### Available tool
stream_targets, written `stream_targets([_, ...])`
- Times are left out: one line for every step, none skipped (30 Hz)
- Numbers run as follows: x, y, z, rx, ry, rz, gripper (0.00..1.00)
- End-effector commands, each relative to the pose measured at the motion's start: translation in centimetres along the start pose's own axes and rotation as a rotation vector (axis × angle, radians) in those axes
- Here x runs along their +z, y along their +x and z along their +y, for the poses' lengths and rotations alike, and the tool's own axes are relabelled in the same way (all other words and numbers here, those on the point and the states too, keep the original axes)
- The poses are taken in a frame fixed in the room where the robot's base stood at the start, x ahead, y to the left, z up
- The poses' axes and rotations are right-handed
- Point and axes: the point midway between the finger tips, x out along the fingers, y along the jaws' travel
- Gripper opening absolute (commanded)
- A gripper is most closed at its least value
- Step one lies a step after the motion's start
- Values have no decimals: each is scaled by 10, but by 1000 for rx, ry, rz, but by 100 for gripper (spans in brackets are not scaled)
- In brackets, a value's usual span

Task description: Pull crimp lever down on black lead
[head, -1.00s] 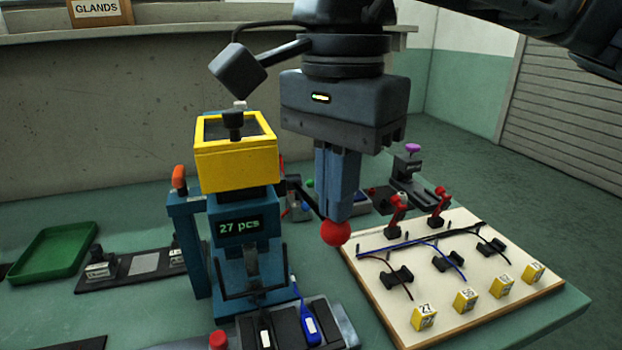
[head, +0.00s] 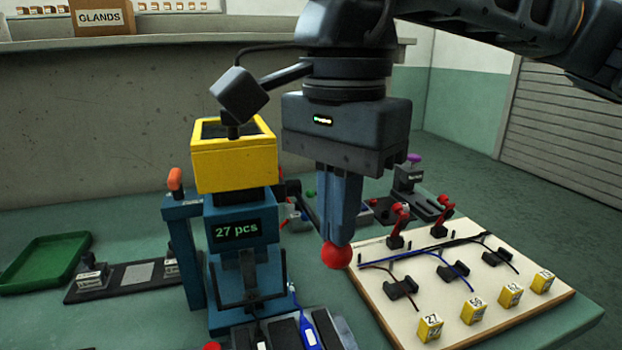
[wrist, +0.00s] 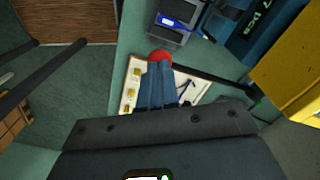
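The crimp press (head: 237,262) is blue with a yellow top (head: 235,165) and a display reading "27 pcs". Its crimp lever is a dark rod ending in a red ball knob (head: 337,256); the rod (wrist: 212,78) shows in the wrist view. My gripper (head: 338,240) points down at the press's right, its blue fingers closed together on the knob, which sticks out below the tips. The knob also shows at the fingertips in the wrist view (wrist: 160,56). A black lead (head: 261,340) with a white label lies at the press's front, beside a blue lead (head: 308,334). The crimp point is hidden.
A cream board (head: 400,322) with leads, black clips, red toggle clamps and yellow number blocks lies close right of the knob. A green tray (head: 45,262) and a dark fixture strip (head: 135,278) are at left. An orange-tipped post (head: 175,180) stands beside the press.

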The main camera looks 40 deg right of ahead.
Motion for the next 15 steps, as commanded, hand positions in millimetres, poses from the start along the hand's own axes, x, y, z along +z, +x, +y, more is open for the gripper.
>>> stream_targets([0, 0, 0, 0, 1, 1, 0])
stream_targets([0, 0, 0, 0, 1, 1, 0])
stream_targets([0, 0, 0, 0, 1, 1, 0])
stream_targets([0, 0, 0, 0, 1, 1, 0])
stream_targets([0, 0, 0, 1, 1, 1, 0])
stream_targets([0, 0, 0, 1, 1, 1, 0])
stream_targets([0, 1, 0, 1, 1, 1, 0])
stream_targets([0, 2, 0, 1, 1, 1, 0])
stream_targets([0, 4, 0, 1, 1, 1, 0])
stream_targets([0, 5, 0, 1, 1, 1, 0])
stream_targets([0, 7, 0, 1, 1, 1, 0])
stream_targets([0, 9, 0, 1, 1, 1, 0])
stream_targets([0, 11, 0, 0, 1, 1, 0])
stream_targets([0, 13, 0, 0, 1, 1, 0])
stream_targets([0, 15, 0, 0, 1, 1, 0])
